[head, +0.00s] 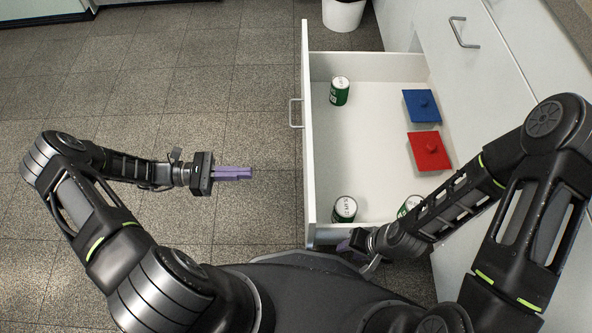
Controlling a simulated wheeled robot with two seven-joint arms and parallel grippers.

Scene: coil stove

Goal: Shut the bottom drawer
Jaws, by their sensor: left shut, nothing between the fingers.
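The open drawer (375,130) is white and pulled far out to the left from the cabinet on the right. Its front panel (308,140) stands at its left side, with a metal handle (296,113) on the outer face. My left gripper (245,173) is left of the front panel, shut and empty, with its purple fingers pointing right toward the panel and a gap between them. My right gripper (344,246) is at the near side of the drawer, close to its near left corner. Its fingers are mostly hidden, so its opening cannot be told.
The white cabinet front (480,75) with another handle (463,32) is at right. A white bin (343,13) stands beyond the drawer. The tiled floor at left is clear.

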